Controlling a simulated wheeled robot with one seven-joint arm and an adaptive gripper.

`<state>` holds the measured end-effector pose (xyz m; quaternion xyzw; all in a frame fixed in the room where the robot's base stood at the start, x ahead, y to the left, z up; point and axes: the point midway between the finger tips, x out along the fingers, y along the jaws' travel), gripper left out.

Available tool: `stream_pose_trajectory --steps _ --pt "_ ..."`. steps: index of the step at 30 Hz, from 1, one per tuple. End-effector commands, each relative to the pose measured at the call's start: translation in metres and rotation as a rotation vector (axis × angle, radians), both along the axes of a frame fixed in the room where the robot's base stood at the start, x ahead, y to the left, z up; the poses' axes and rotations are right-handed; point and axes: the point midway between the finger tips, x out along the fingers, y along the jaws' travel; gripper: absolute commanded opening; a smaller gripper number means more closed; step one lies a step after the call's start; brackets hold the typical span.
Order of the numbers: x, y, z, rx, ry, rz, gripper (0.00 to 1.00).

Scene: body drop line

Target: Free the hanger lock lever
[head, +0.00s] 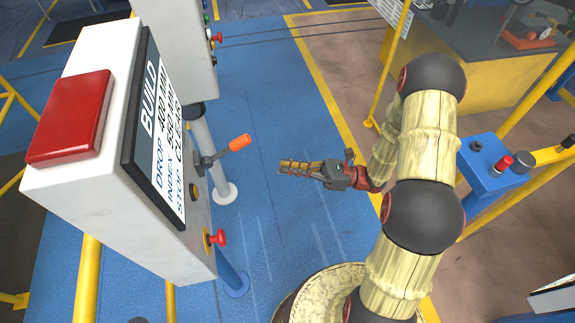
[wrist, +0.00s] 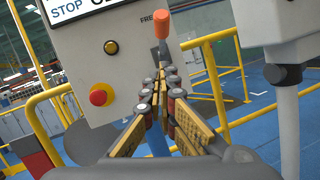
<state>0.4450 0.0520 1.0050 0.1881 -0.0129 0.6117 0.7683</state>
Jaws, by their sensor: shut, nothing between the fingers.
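The lever is a dark metal arm with an orange grip (head: 239,143), standing out from the side face of a white control box (head: 70,205). In the wrist view the orange grip (wrist: 161,25) is at top centre, beyond the fingertips, with part of the word "FREE" beside it. My gripper (head: 283,167) is shut and empty, to the right of the lever in the head view and apart from it. In the wrist view the fingers (wrist: 161,85) meet just below the lever and hide its lower part.
The box carries a red emergency button (head: 217,238), a big red block (head: 70,118) on top and a sign panel (head: 155,120). A blue box (head: 490,170) with yellow rails stands at right. The blue floor (head: 265,90) between is clear.

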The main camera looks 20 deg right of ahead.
Motion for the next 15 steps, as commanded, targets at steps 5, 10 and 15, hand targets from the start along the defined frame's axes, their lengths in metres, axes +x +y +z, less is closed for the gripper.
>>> stream_pose_trajectory --steps 5,10,15 --pt "0.009 0.035 0.008 -0.002 -0.003 0.005 0.00" --pt "0.016 0.066 0.016 -0.002 -0.002 0.006 0.00" --pt "0.025 0.077 0.036 -0.003 -0.005 0.002 0.00"
